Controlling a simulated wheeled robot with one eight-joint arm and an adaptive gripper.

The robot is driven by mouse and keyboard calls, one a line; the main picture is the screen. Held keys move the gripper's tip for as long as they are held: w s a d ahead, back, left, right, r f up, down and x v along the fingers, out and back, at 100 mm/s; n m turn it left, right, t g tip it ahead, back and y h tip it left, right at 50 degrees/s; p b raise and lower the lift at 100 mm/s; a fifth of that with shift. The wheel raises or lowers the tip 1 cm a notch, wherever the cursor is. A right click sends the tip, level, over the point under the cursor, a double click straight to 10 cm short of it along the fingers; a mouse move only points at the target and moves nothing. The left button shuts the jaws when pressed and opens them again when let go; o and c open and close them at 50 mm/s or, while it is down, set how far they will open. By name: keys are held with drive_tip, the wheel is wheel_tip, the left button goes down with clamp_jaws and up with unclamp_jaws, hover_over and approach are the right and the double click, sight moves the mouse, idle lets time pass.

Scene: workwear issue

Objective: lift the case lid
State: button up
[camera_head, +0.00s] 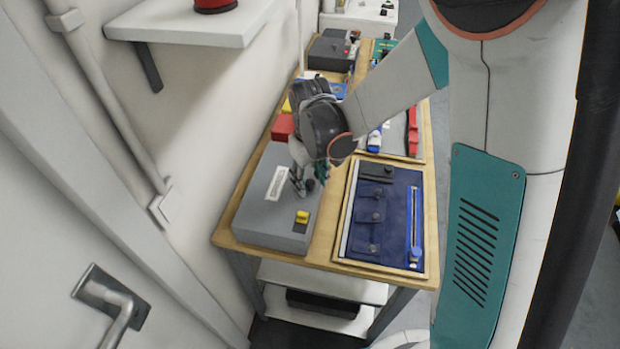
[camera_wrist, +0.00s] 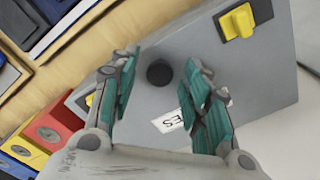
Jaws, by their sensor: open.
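The grey case (camera_head: 262,208) sits at the near left end of the wooden table, its lid down. In the wrist view the case lid (camera_wrist: 262,78) fills the middle, with a round black knob (camera_wrist: 160,73) and a white label (camera_wrist: 170,121). A yellow latch (camera_wrist: 237,21) on a black plate is near the lid's edge; it also shows in the head view (camera_head: 302,216). My gripper (camera_wrist: 158,92) is open above the lid, its fingers on either side of the knob. I cannot tell whether they touch it.
A board with blue cloth pockets and a zip (camera_head: 384,222) lies to the right of the case. Red, yellow and blue bins (camera_wrist: 47,131) stand beyond it. A wall shelf (camera_head: 190,24) overhangs at upper left. A door handle (camera_head: 108,300) is at lower left.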

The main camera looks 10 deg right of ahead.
clamp_jaws()
drive_tip(key=shift+r, duration=0.15)
